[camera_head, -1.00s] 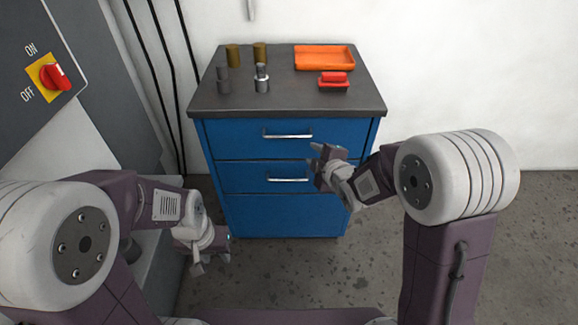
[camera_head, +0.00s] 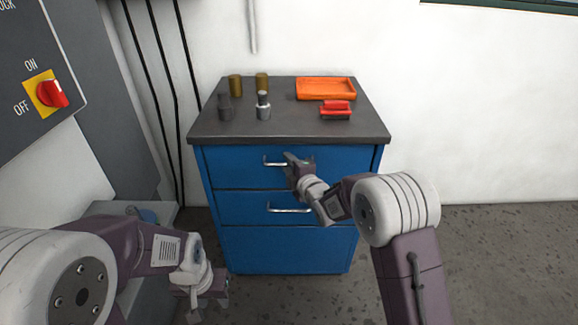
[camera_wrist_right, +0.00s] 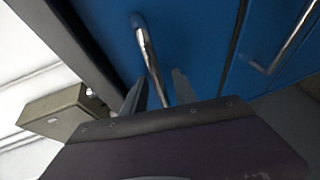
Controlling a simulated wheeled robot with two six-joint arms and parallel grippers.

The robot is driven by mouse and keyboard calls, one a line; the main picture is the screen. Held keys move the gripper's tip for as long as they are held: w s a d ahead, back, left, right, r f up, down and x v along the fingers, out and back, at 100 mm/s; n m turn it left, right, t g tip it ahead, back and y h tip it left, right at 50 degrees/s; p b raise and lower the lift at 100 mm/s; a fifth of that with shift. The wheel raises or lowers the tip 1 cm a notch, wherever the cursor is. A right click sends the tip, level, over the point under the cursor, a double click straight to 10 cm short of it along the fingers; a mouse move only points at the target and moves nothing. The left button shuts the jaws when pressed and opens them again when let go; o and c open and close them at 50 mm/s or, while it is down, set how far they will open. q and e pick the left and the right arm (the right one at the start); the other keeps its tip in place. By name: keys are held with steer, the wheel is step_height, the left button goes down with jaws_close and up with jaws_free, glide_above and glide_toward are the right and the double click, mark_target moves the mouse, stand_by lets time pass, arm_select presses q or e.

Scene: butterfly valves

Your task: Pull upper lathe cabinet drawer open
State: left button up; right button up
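The blue cabinet's upper drawer (camera_head: 232,168) looks closed, flush with the front. Its silver bar handle (camera_head: 273,162) is partly covered by my right gripper (camera_head: 291,160). In the right wrist view the handle (camera_wrist_right: 147,50) runs down between the two separated fingers of the gripper (camera_wrist_right: 157,95). The fingers are open, one on each side of the bar, with visible gaps. My left gripper (camera_head: 208,300) hangs at the lower left, away from the cabinet; its fingers are too small and tilted to judge.
The lower drawer handle (camera_head: 290,209) sits below my right gripper. On the grey cabinet top (camera_head: 290,130) stand an orange tray (camera_head: 325,89), a red-topped block (camera_head: 336,109) and several small cylinders (camera_head: 263,106). A grey machine with a red switch (camera_head: 52,93) is at the left.

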jaws_close()
stand_by(1.4)
